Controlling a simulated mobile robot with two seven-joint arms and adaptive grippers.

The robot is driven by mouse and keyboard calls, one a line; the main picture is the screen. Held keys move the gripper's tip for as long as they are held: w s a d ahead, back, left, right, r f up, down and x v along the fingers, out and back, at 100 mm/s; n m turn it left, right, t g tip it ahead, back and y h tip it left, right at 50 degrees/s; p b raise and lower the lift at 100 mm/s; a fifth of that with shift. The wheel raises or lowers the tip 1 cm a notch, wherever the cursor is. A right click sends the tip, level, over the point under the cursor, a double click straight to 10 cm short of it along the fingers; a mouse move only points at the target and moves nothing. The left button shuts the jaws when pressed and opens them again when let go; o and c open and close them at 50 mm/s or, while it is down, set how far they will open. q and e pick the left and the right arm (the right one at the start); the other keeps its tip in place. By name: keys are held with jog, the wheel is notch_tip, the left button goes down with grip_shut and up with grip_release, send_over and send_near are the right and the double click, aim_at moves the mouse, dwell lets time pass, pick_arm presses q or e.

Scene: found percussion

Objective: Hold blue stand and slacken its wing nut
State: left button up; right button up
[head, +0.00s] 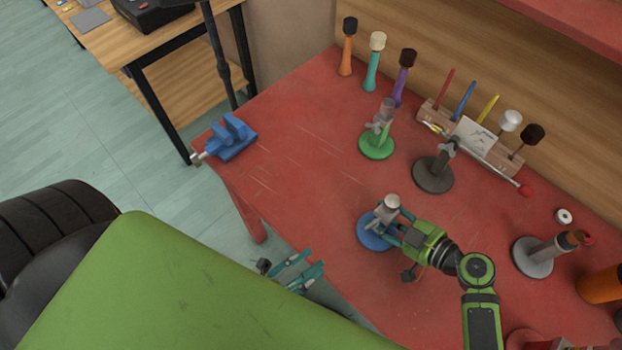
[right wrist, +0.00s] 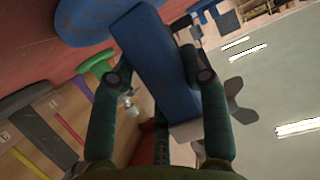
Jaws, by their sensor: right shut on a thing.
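The blue stand (head: 372,238) stands upright on the red bench, its round base flat on the top and a grey head (head: 391,202) above. My right gripper (head: 388,222) is shut on its blue post; the right wrist view shows the post (right wrist: 155,60) between both fingers (right wrist: 160,78). A grey wing nut (right wrist: 238,105) sticks out beside the post in the right wrist view, near one finger. In the head view the nut cannot be made out. My left gripper (head: 298,274) is open and empty, off the bench's front edge, apart from the stand.
A green stand (head: 376,146), a dark grey stand (head: 433,176) and a grey stand (head: 533,257) are behind and right. A blue vise (head: 231,138) sits at the bench's left corner. A tool rack (head: 440,116) lies at the back. The bench's left middle is clear.

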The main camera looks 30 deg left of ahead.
jog(key=o, duration=1.5)
jog(key=shift+s+f, duration=0.15)
jog(key=shift+f, duration=0.1)
jog(key=shift+r, duration=0.1)
jog(key=shift+d+r, duration=0.1)
